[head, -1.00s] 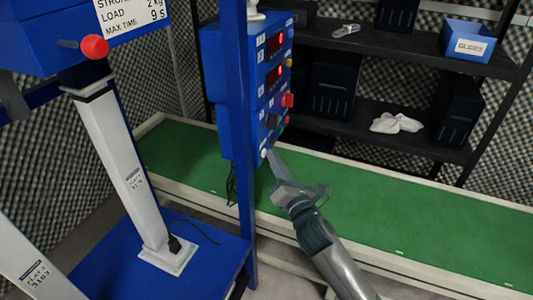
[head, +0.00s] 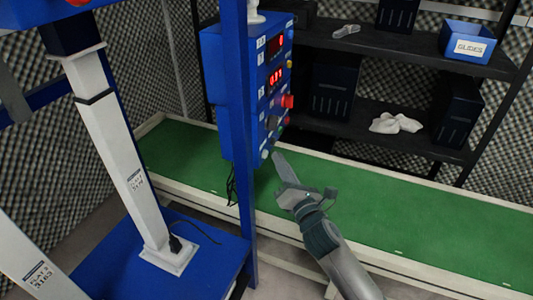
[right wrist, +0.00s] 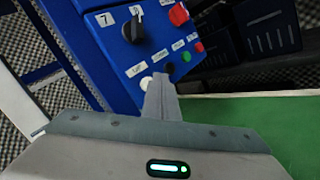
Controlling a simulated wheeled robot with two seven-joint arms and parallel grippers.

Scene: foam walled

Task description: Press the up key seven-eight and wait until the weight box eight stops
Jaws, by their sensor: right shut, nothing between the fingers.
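The blue control panel (head: 268,90) stands on a post left of centre in the head view, with lit red displays (head: 276,75). In the right wrist view, the panel (right wrist: 118,50) has a black knob (right wrist: 134,27) between labels 7 and 8. A pale round key (right wrist: 146,83) sits low on the panel, and a dark key beside it is partly behind my fingertips. My right gripper (head: 279,158) is shut and empty, its tips close to the lower keys; contact cannot be told. A white lifting column (head: 118,150) rises at left; its top is cut off. My left gripper is out of view.
A red button (right wrist: 178,14) and a green button (right wrist: 186,57) are also on the panel. A green conveyor belt (head: 420,215) runs behind my arm. A dark shelf (head: 400,53) at the back holds a blue bin (head: 467,42), dark boxes and a white cloth (head: 396,123).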

